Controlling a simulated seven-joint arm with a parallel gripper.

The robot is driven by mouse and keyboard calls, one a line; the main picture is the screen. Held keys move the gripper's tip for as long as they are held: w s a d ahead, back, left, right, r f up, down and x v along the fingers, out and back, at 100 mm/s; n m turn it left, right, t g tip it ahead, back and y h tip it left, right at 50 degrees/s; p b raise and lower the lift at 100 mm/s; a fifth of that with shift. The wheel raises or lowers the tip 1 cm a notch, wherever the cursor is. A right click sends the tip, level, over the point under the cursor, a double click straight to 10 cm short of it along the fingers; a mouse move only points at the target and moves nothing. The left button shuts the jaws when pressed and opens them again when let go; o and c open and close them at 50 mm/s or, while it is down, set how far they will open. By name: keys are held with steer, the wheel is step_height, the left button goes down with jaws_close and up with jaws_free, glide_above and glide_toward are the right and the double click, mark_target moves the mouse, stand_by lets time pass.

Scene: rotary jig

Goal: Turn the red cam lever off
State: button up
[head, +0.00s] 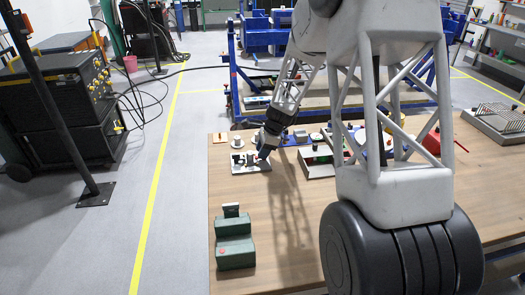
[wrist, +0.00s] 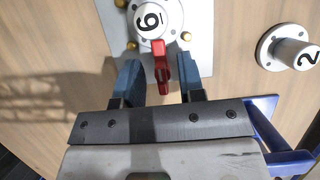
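The red cam lever (wrist: 160,62) is in the wrist view at top centre, with a white round cap marked 6 on its hub. Its arm points down the picture, towards my gripper. It is mounted on a grey metal plate (wrist: 202,50) with brass pins around it. My gripper (wrist: 158,76) is open, with one blue finger on each side of the lever's arm and a gap visible on both sides. In the head view my gripper (head: 264,152) is low over the pale plate (head: 250,167) on the bench; the lever is too small to make out there.
A white knob marked 2 (wrist: 297,52) stands right of the plate, with a blue part (wrist: 270,135) below it. In the head view a green stepped block (head: 235,248) sits at the bench's front left. Several other fixtures stand behind and to the right.

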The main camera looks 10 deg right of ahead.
jaws_close()
